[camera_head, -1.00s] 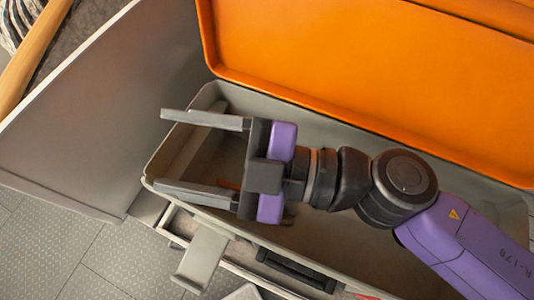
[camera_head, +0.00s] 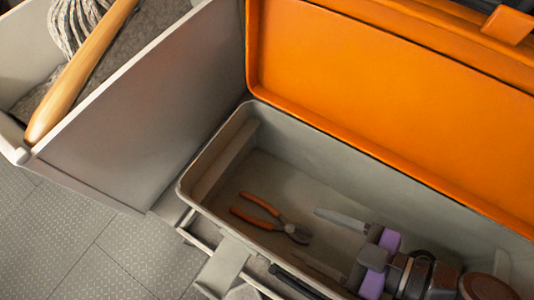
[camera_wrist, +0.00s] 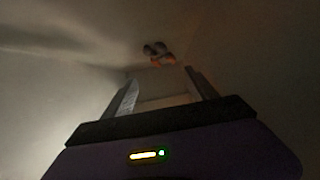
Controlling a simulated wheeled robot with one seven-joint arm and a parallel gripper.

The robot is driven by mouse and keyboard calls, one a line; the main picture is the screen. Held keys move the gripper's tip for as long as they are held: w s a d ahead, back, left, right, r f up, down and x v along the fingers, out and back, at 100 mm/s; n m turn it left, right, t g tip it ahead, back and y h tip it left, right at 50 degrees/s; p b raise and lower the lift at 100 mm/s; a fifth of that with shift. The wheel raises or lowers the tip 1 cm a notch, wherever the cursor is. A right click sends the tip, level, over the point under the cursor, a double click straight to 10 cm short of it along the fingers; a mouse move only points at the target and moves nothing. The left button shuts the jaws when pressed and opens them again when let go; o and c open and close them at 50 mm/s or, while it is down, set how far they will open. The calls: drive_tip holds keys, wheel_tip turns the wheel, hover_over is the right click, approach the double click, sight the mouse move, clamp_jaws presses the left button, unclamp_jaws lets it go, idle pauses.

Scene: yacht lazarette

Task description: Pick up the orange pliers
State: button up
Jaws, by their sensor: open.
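The orange-handled pliers (camera_head: 270,218) lie on the floor of the open grey toolbox (camera_head: 205,160), toward its left end. Their handles point left and their dark metal head points right. My gripper (camera_head: 325,240) is inside the toolbox to the right of the pliers, open and empty, its fingers pointing left toward them. In the wrist view, the pliers (camera_wrist: 158,53) show small and dim beyond and between the two open fingers (camera_wrist: 160,88), apart from them.
The toolbox's raised orange lid (camera_head: 390,90) stands behind. A grey panel (camera_head: 150,100) rises at the left, with coiled rope (camera_head: 80,25) and a wooden handle (camera_head: 80,75) beyond it. The toolbox walls surround my gripper closely. Textured grey floor (camera_head: 60,240) is clear at lower left.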

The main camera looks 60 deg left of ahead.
sight(289, 229)
drive_tip(key=shift+f+p+x, duration=0.15)
drive_tip(key=shift+p+x, duration=0.6)
drive_tip(key=shift+x, duration=1.15)
drive_tip(key=shift+f+p+x, duration=0.15)
drive_tip(key=shift+p+x, duration=0.55)
drive_tip(key=shift+x, duration=1.25)
drive_tip(key=shift+w+d, duration=0.1)
clamp_jaws()
drive_tip(key=shift+r, duration=0.1)
